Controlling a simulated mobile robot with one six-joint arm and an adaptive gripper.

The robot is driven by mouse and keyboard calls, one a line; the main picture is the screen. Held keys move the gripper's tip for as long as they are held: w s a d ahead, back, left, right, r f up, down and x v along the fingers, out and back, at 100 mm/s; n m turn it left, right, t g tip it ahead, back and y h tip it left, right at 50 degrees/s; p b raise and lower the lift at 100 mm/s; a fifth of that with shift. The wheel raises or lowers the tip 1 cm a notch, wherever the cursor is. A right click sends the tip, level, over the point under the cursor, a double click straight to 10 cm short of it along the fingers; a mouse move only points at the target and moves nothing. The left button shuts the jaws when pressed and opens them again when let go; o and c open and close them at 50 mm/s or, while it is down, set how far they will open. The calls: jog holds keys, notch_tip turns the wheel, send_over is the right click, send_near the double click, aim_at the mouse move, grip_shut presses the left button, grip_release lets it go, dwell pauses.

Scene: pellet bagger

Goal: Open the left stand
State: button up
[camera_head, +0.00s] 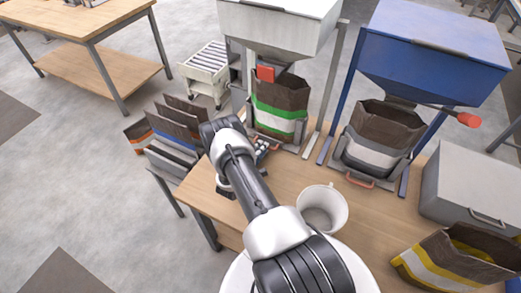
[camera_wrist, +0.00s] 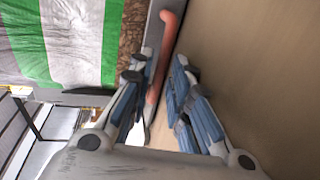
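The left stand (camera_head: 303,136) is a grey frame on the wooden table under the white hopper. It holds an upright brown bag (camera_head: 281,92) with green and white bands, and the bag's bands fill the upper left of the wrist view (camera_wrist: 75,40). The stand's salmon-red handle (camera_wrist: 165,38) lies along its front base. My gripper (camera_wrist: 164,62) is open, with one blue-padded finger on each side of the handle's near part. I cannot tell whether the fingers touch it. In the head view, my arm partly hides the gripper (camera_head: 261,147) and the stand's left side.
The right stand (camera_head: 339,160) holds a brown and white bag under a blue hopper (camera_head: 430,45). A white bucket (camera_head: 323,207), a grey box (camera_head: 470,190) and a yellow-banded bag (camera_head: 455,262) are on the right. Several folded bags (camera_head: 168,135) stand in a rack left of my arm.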

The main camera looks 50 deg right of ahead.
grip_shut()
dwell(0.7)
